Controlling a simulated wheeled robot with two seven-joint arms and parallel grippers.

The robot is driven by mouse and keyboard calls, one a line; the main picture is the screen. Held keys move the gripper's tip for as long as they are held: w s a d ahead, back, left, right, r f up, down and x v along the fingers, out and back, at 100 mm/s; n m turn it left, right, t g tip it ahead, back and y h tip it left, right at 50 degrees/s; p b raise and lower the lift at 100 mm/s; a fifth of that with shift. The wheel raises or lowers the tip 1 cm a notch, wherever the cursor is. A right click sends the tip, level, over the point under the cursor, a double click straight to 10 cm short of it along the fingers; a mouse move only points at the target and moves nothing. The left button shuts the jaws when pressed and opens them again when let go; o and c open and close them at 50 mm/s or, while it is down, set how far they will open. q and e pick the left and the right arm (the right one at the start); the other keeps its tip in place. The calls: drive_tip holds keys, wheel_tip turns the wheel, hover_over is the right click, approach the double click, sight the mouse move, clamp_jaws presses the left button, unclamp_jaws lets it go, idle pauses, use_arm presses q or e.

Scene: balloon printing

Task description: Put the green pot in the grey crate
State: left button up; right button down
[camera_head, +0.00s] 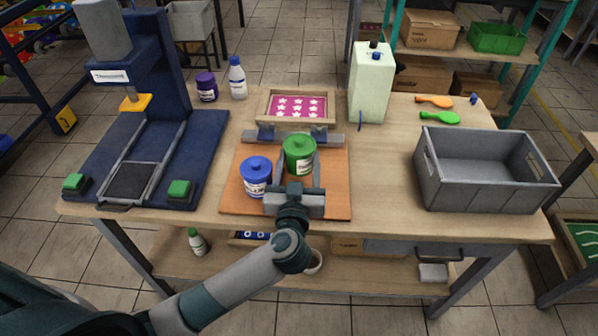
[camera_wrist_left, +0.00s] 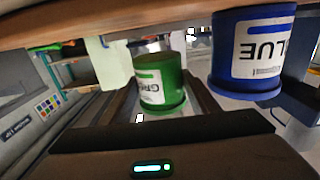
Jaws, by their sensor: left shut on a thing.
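The green pot (camera_head: 300,155) stands upright on the orange-brown board on the table, near the board's middle. My left gripper (camera_head: 299,168) reaches it from the front, with one finger on each side, and is shut on it. In the left wrist view, which is turned over, the green pot (camera_wrist_left: 160,83) sits between the fingers. The grey crate (camera_head: 485,172) stands empty at the right end of the table. My right gripper is not in view.
A blue pot (camera_head: 256,177) stands close on the left of my gripper. A grey fixture (camera_head: 265,135) and a framed star-pattern screen (camera_head: 298,105) lie behind. A pale canister (camera_head: 371,85) stands back right. The table between board and crate is clear.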

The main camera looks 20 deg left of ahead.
sight(299, 173)
use_arm(q)
drive_tip(key=shift+f+b, duration=0.4)
drive_tip(key=shift+f, duration=1.55)
drive_tip(key=o, duration=0.9)
drive_tip(key=shift+f, duration=0.15)
drive_tip(key=shift+s, duration=0.15)
drive_tip(key=v, duration=1.1)
drive_tip(key=shift+s+d, duration=0.15)
drive_tip(key=shift+s, duration=0.2)
